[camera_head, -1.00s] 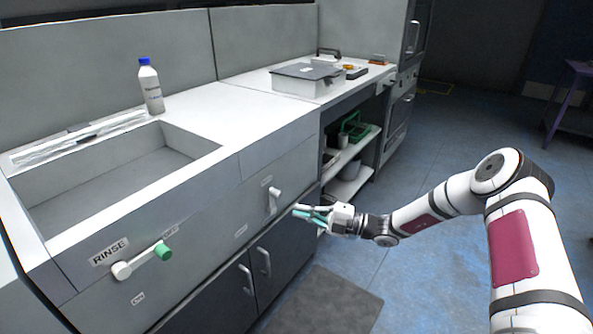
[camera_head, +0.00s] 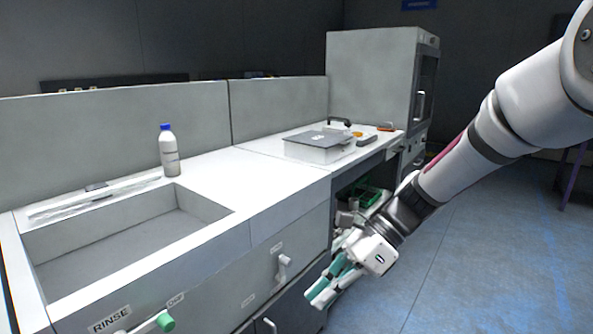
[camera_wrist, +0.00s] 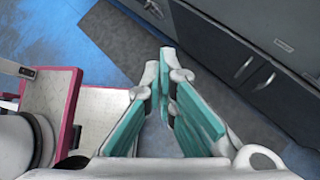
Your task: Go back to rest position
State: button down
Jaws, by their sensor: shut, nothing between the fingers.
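My gripper (camera_head: 322,297) is shut and empty, with teal pads on its fingers. In the head view it points down and to the left, in front of the cabinet below the counter. In the wrist view my gripper (camera_wrist: 167,60) shows its fingertips together above the floor, with a dark mat and dark cabinet doors beyond. No object is held.
The counter has a sink (camera_head: 130,243), a white bottle with a blue cap (camera_head: 169,155) and a lidded grey box (camera_head: 319,147). A valve handle (camera_head: 283,266) sticks out of the front panel near my gripper. Open blue floor (camera_head: 455,260) lies to the right.

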jog(key=s+d+r+n+t+h, duration=0.1)
jog(key=s+d+r+n+h, duration=0.15)
jog(key=s+d+n, duration=0.5)
jog(key=s+d+r+n+t+h, duration=0.2)
jog(key=s+n+h, duration=0.2)
jog(key=s, duration=0.6)
jog(key=s+d+r+n+t+h, duration=0.1)
jog(key=s+d+r+n+h, duration=0.15)
jog(key=s+d+n, duration=0.45)
notch_tip(320, 180, up, 19)
jog(key=s+a+t+p, duration=0.1)
jog(key=a+t+p, duration=0.1)
jog(key=p, duration=1.6)
jog(key=shift+m+t, duration=0.35)
jog(key=shift+t, duration=0.35)
jog(key=shift+r, duration=0.1)
